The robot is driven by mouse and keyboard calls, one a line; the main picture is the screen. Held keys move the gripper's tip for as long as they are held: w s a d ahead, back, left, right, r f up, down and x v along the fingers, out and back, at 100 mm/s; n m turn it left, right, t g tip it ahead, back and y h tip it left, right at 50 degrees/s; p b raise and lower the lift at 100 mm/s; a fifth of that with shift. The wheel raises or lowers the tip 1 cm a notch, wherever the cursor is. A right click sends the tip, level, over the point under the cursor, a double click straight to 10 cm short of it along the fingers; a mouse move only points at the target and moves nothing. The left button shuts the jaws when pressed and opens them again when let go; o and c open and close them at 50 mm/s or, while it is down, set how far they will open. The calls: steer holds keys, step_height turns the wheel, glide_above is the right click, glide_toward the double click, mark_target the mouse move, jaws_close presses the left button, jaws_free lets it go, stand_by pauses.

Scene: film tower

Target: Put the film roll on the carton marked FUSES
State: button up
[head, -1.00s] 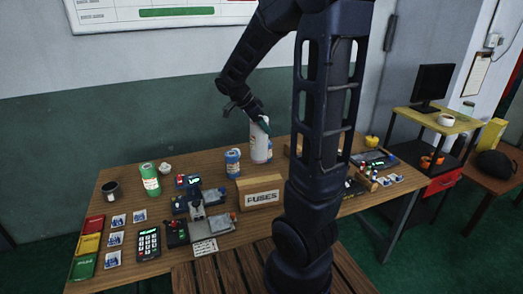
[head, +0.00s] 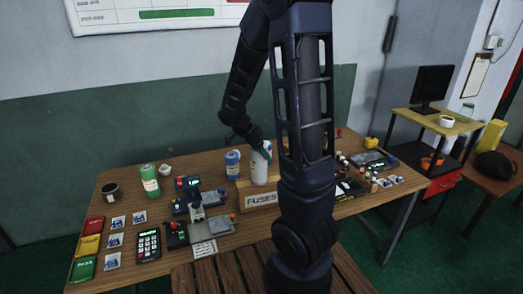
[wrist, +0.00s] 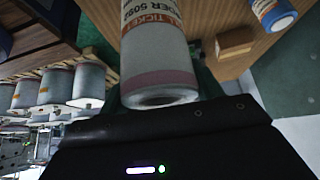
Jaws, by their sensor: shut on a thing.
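The film roll (head: 261,168), a white cylinder with orange print, stands upright in my gripper (head: 262,152). It also fills the upper middle of the wrist view (wrist: 155,50). My gripper is shut on it near its upper part. The carton marked FUSES (head: 262,199) is a brown box on the wooden table, directly below the roll in the head view. The roll's lower end overlaps the carton's top face there, and I cannot tell whether they touch. My arm covers the carton's right end.
A blue-and-white bottle (head: 233,164) stands just left of the roll. A green can (head: 150,180), a dark mug (head: 110,191) and a keypad (head: 148,245) are further left. A microscope-like device (head: 197,207) stands in front. Small bottles and devices crowd the table's right side.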

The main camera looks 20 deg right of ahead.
steer(key=shift+f, duration=0.1)
steer(key=o, duration=1.8)
steer(key=shift+o, duration=0.2)
steer(key=v, duration=1.1)
steer(key=s+r+n+t+y, duration=0.2)
steer(key=s+r+n+y, duration=0.1)
steer(key=s+n, duration=0.6)
steer(key=s+r+n+t+y, duration=0.2)
steer(key=s+r+n, duration=0.3)
steer(key=s+n, duration=0.3)
steer(key=shift+s+d+r+n+y, duration=0.2)
steer(key=shift+s+d+n+y, duration=0.25)
steer(key=shift+s+y, duration=0.45)
